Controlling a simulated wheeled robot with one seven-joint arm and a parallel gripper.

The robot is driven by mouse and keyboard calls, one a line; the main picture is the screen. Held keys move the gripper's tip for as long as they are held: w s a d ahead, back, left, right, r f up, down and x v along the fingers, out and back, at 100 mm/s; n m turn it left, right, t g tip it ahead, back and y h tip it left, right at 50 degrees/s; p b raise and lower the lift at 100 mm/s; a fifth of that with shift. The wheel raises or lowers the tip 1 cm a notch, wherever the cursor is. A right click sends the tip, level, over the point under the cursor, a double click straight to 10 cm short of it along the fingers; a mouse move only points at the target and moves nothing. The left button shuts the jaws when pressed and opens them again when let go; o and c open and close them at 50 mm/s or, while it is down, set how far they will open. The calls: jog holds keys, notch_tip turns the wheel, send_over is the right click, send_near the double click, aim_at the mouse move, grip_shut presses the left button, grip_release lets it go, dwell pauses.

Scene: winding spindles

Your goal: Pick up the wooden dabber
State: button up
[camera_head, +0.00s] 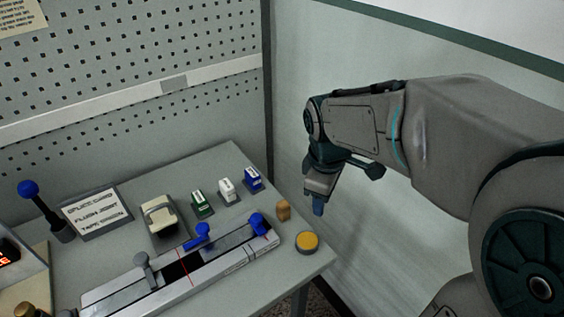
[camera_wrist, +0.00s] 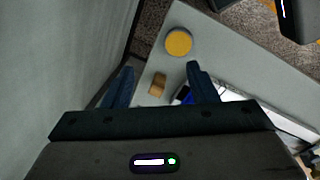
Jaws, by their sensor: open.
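The wooden dabber (camera_head: 284,210) is a small tan-brown piece standing near the right edge of the grey table, between the blue-ended rail fixture and a round yellow-topped pad. In the wrist view the dabber (camera_wrist: 158,84) shows between my two fingers, closer to the left one. My gripper (camera_head: 318,208) points down to the right of the table's edge in the head view, apart from the dabber. In the wrist view my gripper (camera_wrist: 162,75) has its two dark blue fingers spread with nothing held between them.
The yellow pad (camera_head: 307,241) sits beside the dabber at the table corner. A long rail fixture (camera_head: 190,270) with blue knobs lies to the left. Several small stamps (camera_head: 227,189) stand behind. A pegboard (camera_head: 130,60) and a wall (camera_head: 400,190) bound the table.

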aim_at(284, 204)
jog(key=w+a+f+n+g+p, duration=0.1)
jog(key=w+a+f+n+p, duration=0.1)
jog(key=w+a+n, duration=0.8)
jog(key=f, duration=0.2)
jog(key=s+d+f+n, duration=0.1)
jog(key=f, duration=0.2)
jog(key=f+n, duration=0.1)
jog(key=f, duration=0.2)
jog(key=shift+s+d+y, duration=0.25)
jog(key=shift+s+y, duration=0.1)
jog(key=shift+y, duration=0.05)
jog(key=shift+w+f, duration=0.2)
jog(key=shift+f, duration=2.9)
jog(key=c, duration=1.1)
